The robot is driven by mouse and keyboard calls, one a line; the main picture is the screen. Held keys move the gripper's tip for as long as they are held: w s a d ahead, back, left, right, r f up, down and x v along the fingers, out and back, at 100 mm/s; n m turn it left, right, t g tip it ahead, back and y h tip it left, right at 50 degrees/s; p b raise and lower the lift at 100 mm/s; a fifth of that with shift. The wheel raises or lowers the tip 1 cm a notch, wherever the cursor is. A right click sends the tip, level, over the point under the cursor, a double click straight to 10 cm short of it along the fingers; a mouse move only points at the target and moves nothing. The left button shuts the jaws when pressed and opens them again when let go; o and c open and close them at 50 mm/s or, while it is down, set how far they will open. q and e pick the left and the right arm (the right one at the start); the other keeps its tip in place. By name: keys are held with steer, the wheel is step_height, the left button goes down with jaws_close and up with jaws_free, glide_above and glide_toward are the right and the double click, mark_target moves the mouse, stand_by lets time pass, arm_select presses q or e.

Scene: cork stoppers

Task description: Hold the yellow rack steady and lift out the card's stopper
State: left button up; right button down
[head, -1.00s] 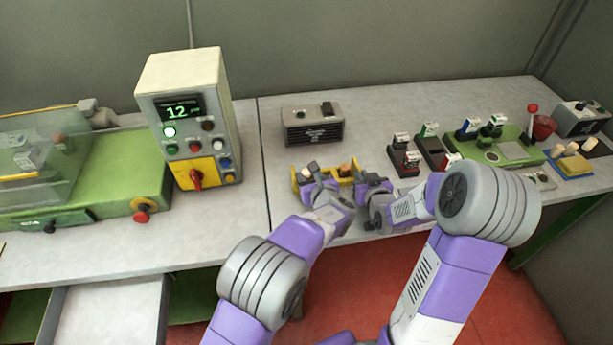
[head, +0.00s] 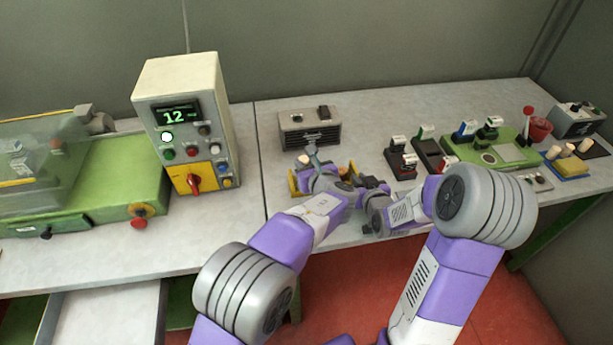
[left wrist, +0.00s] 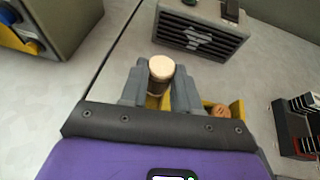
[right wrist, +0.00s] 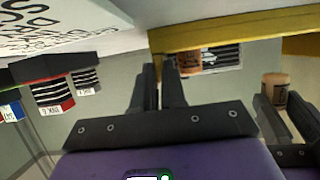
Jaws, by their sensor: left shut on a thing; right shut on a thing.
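The yellow rack (head: 293,183) stands near the table's front edge, mostly hidden by my grippers in the head view. Its yellow wall shows in the right wrist view (right wrist: 225,33). My right gripper (right wrist: 160,65) is shut on this wall. My left gripper (left wrist: 160,85) is shut on a stopper (left wrist: 161,68) with a pale cork top and a dark lower part. A brown cork (left wrist: 221,110) sits in the rack's right part. No card is clearly readable.
A grey vented box (head: 310,130) stands behind the rack. Black holders with labelled blocks (head: 400,160) and a green tray (head: 500,150) stand to the right. A control box (head: 190,125) stands to the left. Bare table lies between it and the rack.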

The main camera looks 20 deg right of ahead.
arm_select(q)
steer(key=shift+r, duration=1.65)
arm_select(e)
steer(key=c, duration=1.1)
jaws_free()
